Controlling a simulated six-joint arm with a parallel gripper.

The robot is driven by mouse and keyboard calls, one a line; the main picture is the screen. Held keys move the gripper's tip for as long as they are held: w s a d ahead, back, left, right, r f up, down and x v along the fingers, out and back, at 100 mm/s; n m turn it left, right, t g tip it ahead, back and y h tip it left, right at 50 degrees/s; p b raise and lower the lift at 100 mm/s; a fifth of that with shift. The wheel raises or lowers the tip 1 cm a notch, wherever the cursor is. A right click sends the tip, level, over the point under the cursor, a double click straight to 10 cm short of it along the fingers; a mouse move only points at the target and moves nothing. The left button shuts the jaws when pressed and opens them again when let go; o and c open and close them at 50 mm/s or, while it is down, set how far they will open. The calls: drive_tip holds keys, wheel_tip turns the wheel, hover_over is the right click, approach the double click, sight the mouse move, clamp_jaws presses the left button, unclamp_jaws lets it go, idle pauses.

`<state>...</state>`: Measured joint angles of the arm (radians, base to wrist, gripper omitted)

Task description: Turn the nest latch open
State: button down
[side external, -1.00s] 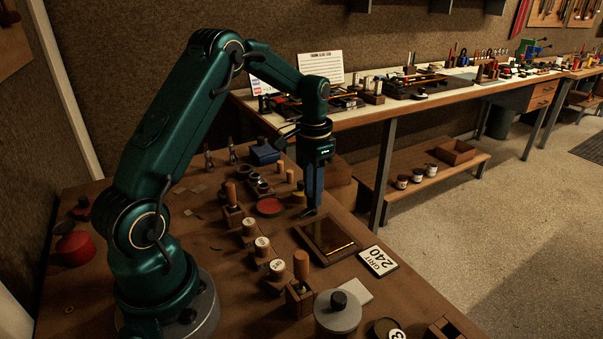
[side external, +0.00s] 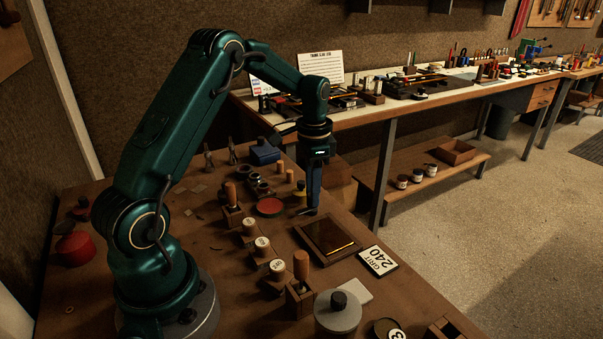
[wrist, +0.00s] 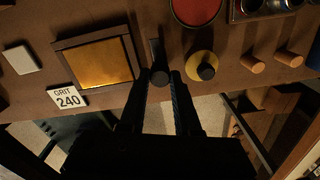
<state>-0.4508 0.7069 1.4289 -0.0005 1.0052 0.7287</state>
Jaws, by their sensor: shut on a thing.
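The nest is a dark square frame (side external: 312,248) with a brass sheet (wrist: 95,65) lying flat in it. The latch (wrist: 155,48) is a small dark bar beside the frame's right edge in the wrist view, with a round dark knob (wrist: 160,78) at its near end. My gripper (wrist: 161,82) points down with its fingertips around this knob and is shut on it. In the side view my gripper (side external: 313,208) is low at the frame's far corner, and its fingers mostly hide the latch.
A yellow disc with a black knob (wrist: 203,66) stands close to my right finger in the wrist view. A red round dish (side external: 269,206) and wooden pegs (wrist: 250,64) are nearby. A GRIT 240 card (side external: 378,261) lies by the frame, near the bench edge.

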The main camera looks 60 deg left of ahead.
drive_tip(key=c, duration=0.6)
unclamp_jaws()
drive_tip(key=shift+s, duration=0.1)
drive_tip(key=shift+r, duration=2.55)
